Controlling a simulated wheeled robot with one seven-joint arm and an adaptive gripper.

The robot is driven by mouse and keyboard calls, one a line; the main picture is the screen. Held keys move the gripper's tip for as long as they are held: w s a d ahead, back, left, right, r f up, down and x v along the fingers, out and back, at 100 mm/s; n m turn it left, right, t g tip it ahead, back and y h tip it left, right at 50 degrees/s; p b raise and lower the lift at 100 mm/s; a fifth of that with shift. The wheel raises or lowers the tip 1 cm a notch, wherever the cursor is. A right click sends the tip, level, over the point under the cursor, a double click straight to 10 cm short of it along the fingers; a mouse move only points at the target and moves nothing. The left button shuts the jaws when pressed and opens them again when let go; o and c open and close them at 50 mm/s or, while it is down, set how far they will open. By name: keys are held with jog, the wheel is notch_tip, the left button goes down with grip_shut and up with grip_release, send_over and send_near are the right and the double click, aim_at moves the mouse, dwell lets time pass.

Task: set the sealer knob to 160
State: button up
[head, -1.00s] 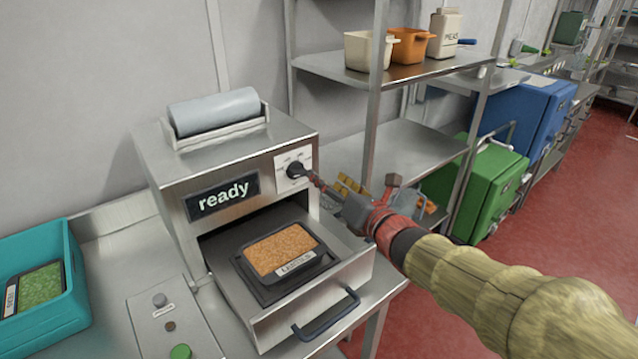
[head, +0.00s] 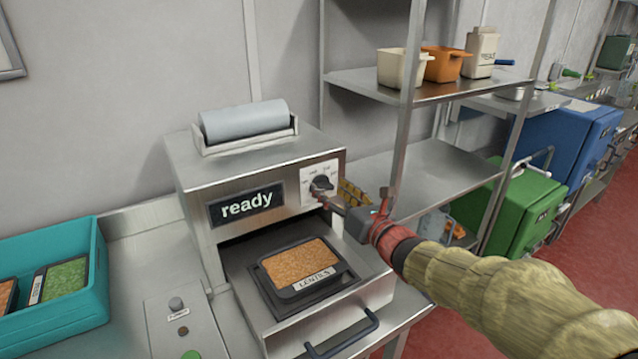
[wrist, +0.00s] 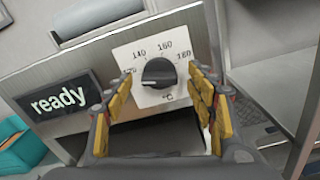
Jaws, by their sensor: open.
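The sealer knob (wrist: 158,73) is a dark round dial with a raised bar, on a white scale plate (wrist: 149,52) marked 120, 140, 160 and 180 with °C below. Its bar lies nearly level, one end toward the 120 side; I cannot tell surely which end is the pointer. In the head view the knob (head: 322,183) sits on the front of the steel sealer (head: 190,180), right of the "ready" display (head: 247,205). My gripper (head: 325,198) is open in front of the knob. In the wrist view its yellow-padded fingers stand left and right of the knob, with gaps showing.
Below, the sealer's open drawer (head: 345,307) holds a labelled tray of orange-brown food (head: 300,265). A teal crate (head: 90,285) stands left on the counter. A steel shelf rack (head: 408,120) stands close at the right, with containers on top.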

jog(key=shift+r, duration=0.1)
jog(key=shift+w+a, duration=0.45)
jog(key=shift+w, duration=0.1)
jog(key=shift+c, duration=0.8)
